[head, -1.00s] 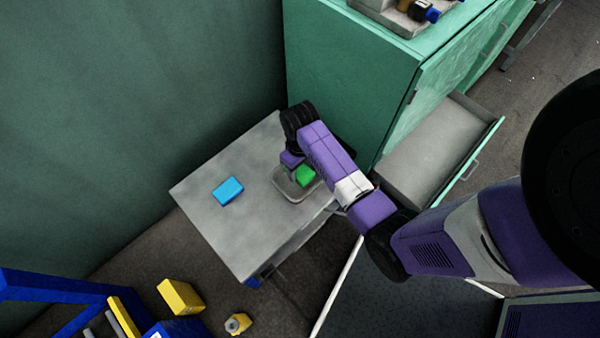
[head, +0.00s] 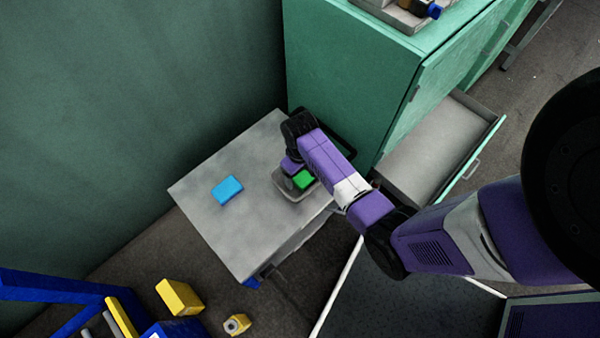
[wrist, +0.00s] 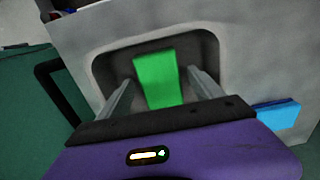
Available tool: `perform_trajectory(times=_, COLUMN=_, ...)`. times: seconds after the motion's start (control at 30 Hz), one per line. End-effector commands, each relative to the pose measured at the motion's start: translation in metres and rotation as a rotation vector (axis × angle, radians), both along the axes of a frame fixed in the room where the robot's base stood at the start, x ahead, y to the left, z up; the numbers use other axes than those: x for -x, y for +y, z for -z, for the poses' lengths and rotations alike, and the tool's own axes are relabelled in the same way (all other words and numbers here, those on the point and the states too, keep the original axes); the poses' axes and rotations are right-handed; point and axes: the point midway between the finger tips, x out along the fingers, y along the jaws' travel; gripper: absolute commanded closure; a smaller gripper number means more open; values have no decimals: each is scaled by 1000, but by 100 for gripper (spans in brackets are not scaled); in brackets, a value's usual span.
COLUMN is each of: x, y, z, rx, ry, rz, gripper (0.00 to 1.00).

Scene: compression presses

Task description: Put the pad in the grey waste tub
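A bright green pad (head: 304,179) is at the shallow grey tub (head: 283,190) on the grey table. In the wrist view the green pad (wrist: 158,80) lies within the outline of the tub (wrist: 100,72), tilted, between my fingers. My gripper (wrist: 161,80) is over the tub, its fingers apart, with a visible gap on each side of the pad. In the head view my gripper (head: 293,172) is mostly hidden by my wrist. Whether the pad rests fully on the tub's floor is hard to tell.
A blue block (head: 227,190) lies on the grey table (head: 225,235), left of the tub. A green cabinet (head: 350,75) with an open drawer (head: 430,150) stands at the right. Yellow items (head: 180,297) and a blue frame (head: 60,285) are lower left.

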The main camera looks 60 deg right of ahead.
Motion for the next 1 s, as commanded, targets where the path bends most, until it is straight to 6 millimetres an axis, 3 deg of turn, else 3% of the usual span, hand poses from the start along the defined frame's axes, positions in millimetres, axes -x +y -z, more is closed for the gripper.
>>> perform_trajectory(times=0.37, x=0, y=0, z=-8, rx=0, ry=-1, rz=0, gripper=25)
perform_trajectory(times=0.8, x=-1, y=-1, z=-91, rx=2, ry=-4, rz=0, gripper=25)
perform_trajectory(times=1.0, x=-1, y=0, z=-116, rx=2, ry=-2, rz=-1, gripper=25)
